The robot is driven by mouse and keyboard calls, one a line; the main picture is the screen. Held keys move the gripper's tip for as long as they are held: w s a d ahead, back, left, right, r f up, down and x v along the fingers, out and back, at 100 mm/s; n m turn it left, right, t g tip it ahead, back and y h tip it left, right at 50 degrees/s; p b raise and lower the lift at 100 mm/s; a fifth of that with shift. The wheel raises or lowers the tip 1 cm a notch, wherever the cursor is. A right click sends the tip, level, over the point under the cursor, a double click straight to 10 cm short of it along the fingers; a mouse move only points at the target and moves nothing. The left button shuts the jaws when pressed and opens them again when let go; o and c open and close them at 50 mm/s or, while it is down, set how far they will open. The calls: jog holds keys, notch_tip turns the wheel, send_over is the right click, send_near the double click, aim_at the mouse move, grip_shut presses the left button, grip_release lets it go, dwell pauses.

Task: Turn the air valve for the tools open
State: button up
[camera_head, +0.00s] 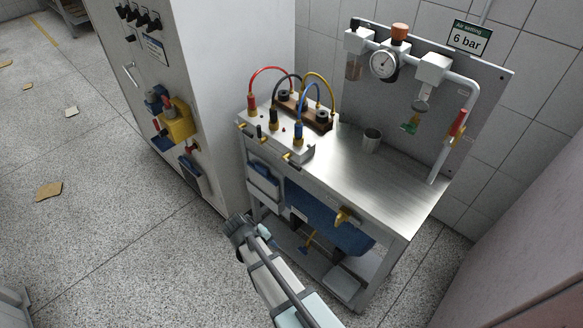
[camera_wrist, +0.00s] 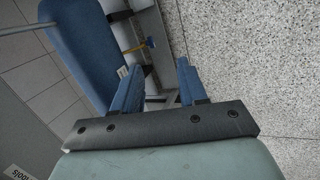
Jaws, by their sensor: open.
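A red lever handle (camera_head: 458,122) sits on the pale pipe (camera_head: 472,92) at the right of the grey back panel, above the bench, and lies roughly along the pipe. It appears to be the air valve. A round gauge (camera_head: 383,65) and an orange-topped regulator (camera_head: 400,33) stand left of it. My gripper (camera_head: 240,230) is low in front of the bench, far below and left of the red handle. In the wrist view its two blue fingers (camera_wrist: 158,88) are apart with nothing between them. The red handle is not in the wrist view.
A tall cabinet (camera_head: 225,90) stands left. A pinkish surface (camera_head: 530,240) fills the lower right. Open floor (camera_head: 110,230) lies left.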

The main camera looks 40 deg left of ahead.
jog(key=s+a+r+t, duration=0.1)
jog(key=a+r+t, duration=0.1)
jog(key=a+r, duration=0.4)
jog(key=m+t+h, duration=0.2)
jog(key=t+h, duration=0.2)
jog(key=t, duration=0.5)
send_near(294, 167)
jog(key=x, duration=0.9)
jog(key=shift+w+f, duration=0.1)
jog(key=shift+w, duration=0.05)
jog(key=shift+c, duration=0.4)
grip_shut()
